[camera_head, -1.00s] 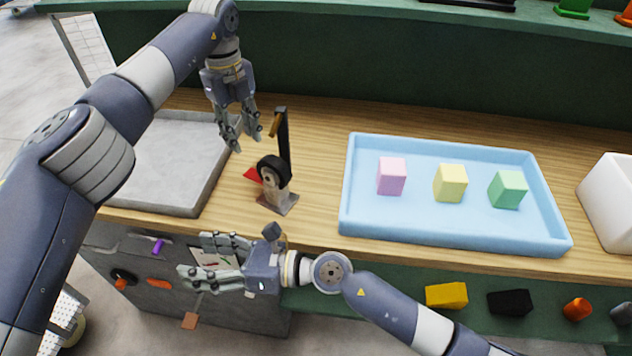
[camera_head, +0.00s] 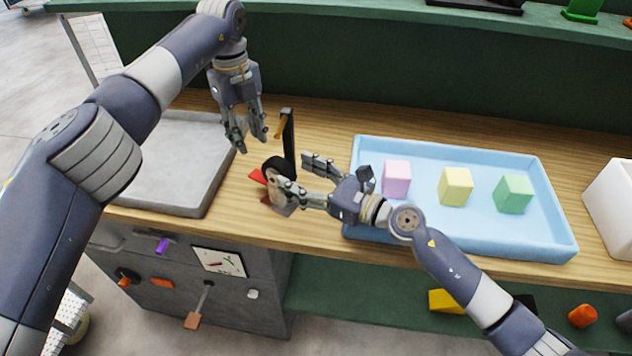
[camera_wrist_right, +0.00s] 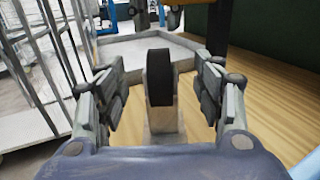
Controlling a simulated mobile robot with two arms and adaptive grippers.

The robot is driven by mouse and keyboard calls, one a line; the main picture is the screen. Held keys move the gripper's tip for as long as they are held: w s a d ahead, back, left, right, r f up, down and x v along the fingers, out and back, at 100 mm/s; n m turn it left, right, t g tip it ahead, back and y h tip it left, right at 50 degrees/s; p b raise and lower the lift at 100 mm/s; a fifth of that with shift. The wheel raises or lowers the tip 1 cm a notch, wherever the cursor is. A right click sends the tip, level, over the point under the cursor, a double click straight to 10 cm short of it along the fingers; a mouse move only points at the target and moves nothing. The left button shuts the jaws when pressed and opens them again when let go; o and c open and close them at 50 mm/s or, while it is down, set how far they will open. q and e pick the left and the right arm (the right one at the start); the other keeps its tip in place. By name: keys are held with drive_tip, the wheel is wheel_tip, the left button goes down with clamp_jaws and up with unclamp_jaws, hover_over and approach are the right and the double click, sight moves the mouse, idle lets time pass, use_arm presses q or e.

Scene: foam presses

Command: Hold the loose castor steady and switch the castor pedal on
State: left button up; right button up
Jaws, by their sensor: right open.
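The loose castor, a black wheel (camera_head: 274,167) in a pale fork, stands on the wooden bench, with a red pedal (camera_head: 257,175) at its left. A thin black post rises behind it. My right gripper (camera_head: 297,176) is open just to the castor's right; its lower finger overlaps the fork in the head view. In the right wrist view the wheel (camera_wrist_right: 160,80) and fork show upright between the two spread fingers, with gaps on both sides. My left gripper (camera_head: 250,143) points down, open and empty, above the bench behind and left of the castor.
A light blue tray (camera_head: 460,236) with pink, yellow and green blocks lies right of the castor, close under my right wrist. A grey slab (camera_head: 160,180) lies to the left. A grey cabinet (camera_head: 255,275) with switches stands below the bench's front edge.

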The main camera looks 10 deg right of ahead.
sight(278, 165)
drive_tip(key=x, duration=0.6)
drive_tip(key=shift+c, duration=0.3)
